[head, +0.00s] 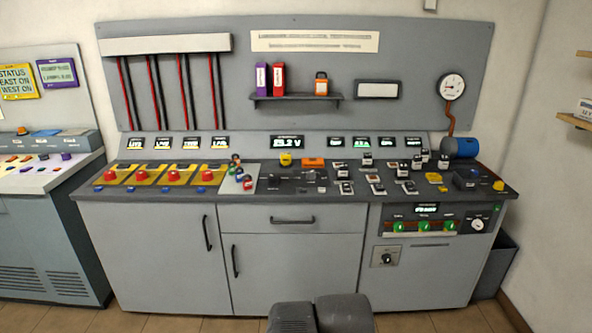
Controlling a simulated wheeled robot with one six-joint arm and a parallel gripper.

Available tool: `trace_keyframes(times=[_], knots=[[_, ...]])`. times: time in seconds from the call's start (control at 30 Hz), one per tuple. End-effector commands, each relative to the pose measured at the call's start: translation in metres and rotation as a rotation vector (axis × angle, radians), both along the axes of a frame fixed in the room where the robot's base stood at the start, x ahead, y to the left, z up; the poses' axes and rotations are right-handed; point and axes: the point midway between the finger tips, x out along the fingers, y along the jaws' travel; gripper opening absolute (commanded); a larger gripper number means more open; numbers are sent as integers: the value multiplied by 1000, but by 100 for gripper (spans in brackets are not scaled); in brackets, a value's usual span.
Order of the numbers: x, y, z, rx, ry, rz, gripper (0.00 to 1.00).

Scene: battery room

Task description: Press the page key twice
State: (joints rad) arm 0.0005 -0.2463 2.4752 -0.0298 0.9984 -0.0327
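The page key cannot be told apart from the many small controls on the console worktop (335,206) in the head view; no label naming it is readable. A central display (287,142) reads about 25.2 V. Below it are a dark switch panel (297,180), a yellow item (285,159) and an orange block (313,163). A yellow button (498,186) sits at the far right of the top, and small blue buttons line the front left. My gripper is not in view; only rounded grey parts, seemingly of my own arm, show at the bottom centre.
Red knobs on yellow bases (144,178) fill the worktop's left side, with black-and-white switches (374,180) to the right. A panel with green knobs (424,226) is in the right front. A second console (48,175) stands at left. The floor in front is clear.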

Motion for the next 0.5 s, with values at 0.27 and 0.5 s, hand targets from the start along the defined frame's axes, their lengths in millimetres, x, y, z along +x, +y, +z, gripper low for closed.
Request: trace_keyframes(times=[0.27,0.5], knots=[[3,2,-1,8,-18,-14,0],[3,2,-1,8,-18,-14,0]])
